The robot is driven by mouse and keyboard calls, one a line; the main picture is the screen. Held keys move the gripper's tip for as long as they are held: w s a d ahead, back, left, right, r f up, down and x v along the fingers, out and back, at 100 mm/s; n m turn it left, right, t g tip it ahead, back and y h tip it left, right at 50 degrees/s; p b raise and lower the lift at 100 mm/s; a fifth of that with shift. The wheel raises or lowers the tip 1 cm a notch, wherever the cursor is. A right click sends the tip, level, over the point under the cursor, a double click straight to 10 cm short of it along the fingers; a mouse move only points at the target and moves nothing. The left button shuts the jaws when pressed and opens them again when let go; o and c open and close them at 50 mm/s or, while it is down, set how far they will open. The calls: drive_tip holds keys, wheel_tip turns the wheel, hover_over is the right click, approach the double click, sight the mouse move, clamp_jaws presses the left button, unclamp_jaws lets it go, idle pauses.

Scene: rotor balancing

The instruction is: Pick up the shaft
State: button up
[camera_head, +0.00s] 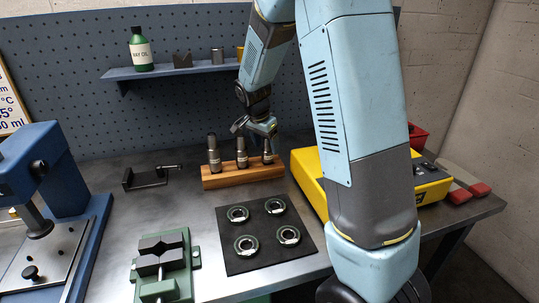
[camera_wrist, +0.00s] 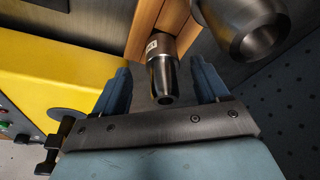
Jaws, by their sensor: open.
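A wooden block (camera_head: 243,175) at the back middle of the bench holds three upright metal shaft-like pieces: left (camera_head: 214,157), middle (camera_head: 241,152) and right (camera_head: 267,153). My gripper (camera_head: 262,126) is at the top of the right one. In the wrist view, my gripper (camera_wrist: 160,75) is open, with one blue finger on each side of a stepped metal shaft (camera_wrist: 162,75) with a small pale label. The shaft stands in the wooden block (camera_wrist: 160,22). I cannot tell whether the fingers touch it.
A wider metal piece (camera_wrist: 255,30) stands close by the right finger. A yellow machine (camera_head: 312,172) is to the right of the block. A black mat (camera_head: 263,262) with several rings, a green vice (camera_head: 165,268) and a blue press (camera_head: 48,190) occupy the front and left.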

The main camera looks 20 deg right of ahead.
sight(267, 151)
drive_tip(key=x, duration=0.4)
drive_tip(key=shift+w, duration=0.2)
drive_tip(key=c, duration=1.3)
